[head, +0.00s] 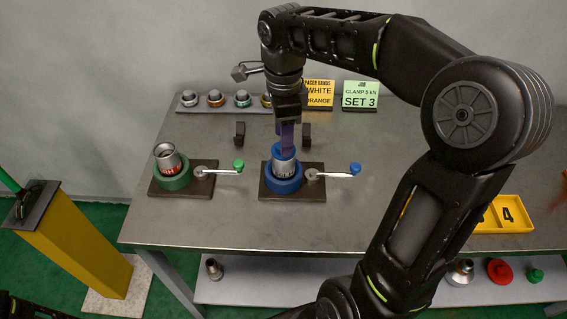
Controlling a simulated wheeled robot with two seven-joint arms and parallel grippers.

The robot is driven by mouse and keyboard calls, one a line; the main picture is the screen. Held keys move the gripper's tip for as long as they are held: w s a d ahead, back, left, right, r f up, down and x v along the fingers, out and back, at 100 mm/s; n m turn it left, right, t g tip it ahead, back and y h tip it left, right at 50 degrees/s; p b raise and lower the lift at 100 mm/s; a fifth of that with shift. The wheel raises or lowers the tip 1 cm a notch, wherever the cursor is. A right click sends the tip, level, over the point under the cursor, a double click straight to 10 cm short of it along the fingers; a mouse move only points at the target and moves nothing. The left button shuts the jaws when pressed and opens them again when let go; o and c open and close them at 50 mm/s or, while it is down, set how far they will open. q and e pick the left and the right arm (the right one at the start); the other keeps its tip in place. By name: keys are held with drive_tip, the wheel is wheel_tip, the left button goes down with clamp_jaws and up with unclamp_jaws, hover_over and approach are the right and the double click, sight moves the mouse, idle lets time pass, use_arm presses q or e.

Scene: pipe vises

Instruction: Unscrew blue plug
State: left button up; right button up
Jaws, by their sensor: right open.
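The blue plug (286,138) stands upright with its blue-purple stem above a grey pipe (284,166), which is held in the blue vise (284,183). The blue vise has a crank with a blue knob (355,169) on its right. My right gripper (287,117) points down from above and is open at the top of the stem. Whether its fingers touch the stem cannot be told. The stem's upper end is partly hidden by the gripper. My left gripper is not in view.
A green vise (173,181) with an open-topped pipe (167,158) and green-knobbed crank stands to the left. A rack (215,108) with several fittings, two signs and dark upright posts (240,134) are behind. A yellow tray (507,213) lies right. The table front is clear.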

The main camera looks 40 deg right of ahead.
drive_tip(key=shift+r+p, duration=0.3)
drive_tip(key=shift+r, duration=0.45)
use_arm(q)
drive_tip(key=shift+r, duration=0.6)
use_arm(e)
drive_tip(key=n+p, duration=0.1)
drive_tip(key=n, duration=0.6)
drive_tip(key=shift+n+p, duration=0.3)
drive_tip(key=n+p, duration=0.1)
drive_tip(key=n, duration=0.4)
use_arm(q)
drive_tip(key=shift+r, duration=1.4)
use_arm(e)
drive_tip(key=shift+f+n, duration=0.1)
drive_tip(key=shift+n, duration=0.8)
